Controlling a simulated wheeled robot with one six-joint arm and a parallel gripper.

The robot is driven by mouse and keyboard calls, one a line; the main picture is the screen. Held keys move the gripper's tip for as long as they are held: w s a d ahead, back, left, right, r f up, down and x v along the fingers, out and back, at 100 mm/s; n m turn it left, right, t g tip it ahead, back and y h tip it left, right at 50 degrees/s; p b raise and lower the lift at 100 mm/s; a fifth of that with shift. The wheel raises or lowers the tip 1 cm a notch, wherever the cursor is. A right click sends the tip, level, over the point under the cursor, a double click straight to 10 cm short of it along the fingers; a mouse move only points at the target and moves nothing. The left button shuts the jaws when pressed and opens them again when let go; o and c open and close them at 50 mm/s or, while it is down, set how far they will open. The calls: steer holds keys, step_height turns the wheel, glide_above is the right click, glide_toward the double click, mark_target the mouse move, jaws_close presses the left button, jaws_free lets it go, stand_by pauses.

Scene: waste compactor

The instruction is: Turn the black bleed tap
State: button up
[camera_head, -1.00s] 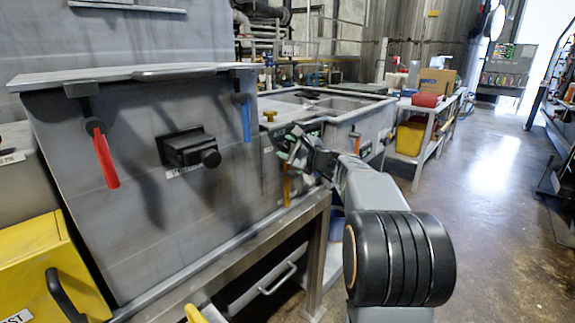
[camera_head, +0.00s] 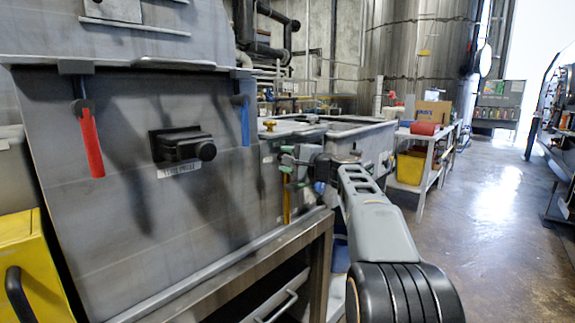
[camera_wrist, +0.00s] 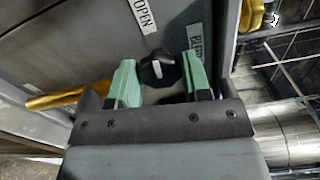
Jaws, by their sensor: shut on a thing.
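The black bleed tap (camera_wrist: 160,70) shows in the wrist view as a dark round knob with a pale mark on its face. My gripper (camera_wrist: 162,82) has its two green fingers on either side of the knob and is shut on it. A label reading "OPEN" (camera_wrist: 143,14) is on the grey panel above the knob, and another label, partly hidden, is to its right. In the head view my gripper (camera_head: 290,167) is at the panel's right side, and the tap is too small and covered to make out there.
A yellow handle (camera_wrist: 66,96) is left of my fingers in the wrist view. The floor at right is clear.

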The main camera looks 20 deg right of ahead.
stand_by(0.4)
steer(key=o, duration=0.9)
steer(key=v, duration=1.3)
steer(key=shift+s+d+p, duration=0.2)
steer(key=shift+s+p, duration=0.15)
steer(key=shift+s, duration=0.05)
steer(key=shift+a, duration=0.1)
